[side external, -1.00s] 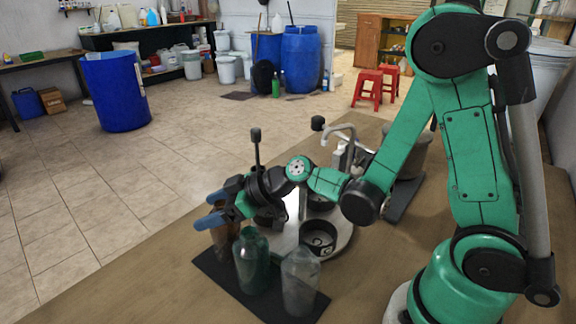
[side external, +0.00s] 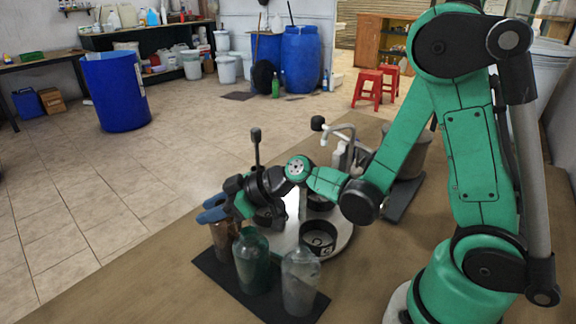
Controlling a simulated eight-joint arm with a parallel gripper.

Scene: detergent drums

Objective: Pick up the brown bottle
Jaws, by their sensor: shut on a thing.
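The brown bottle (side external: 224,238) is at the back left of a dark mat (side external: 278,308), behind a green bottle (side external: 252,262). A clear bottle (side external: 300,281) stands to the right of the green one. My gripper (side external: 213,208) has blue fingertips and is shut on the top of the brown bottle. The bottle looks upright. Its base is partly hidden by the green bottle, so I cannot tell whether it touches the mat.
A round light tray (side external: 343,238) with dark ring-shaped holders lies right of the bottles. A white tap-like fixture (side external: 338,130) and a grey bucket (side external: 412,155) stand behind it. The front of the table is bare.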

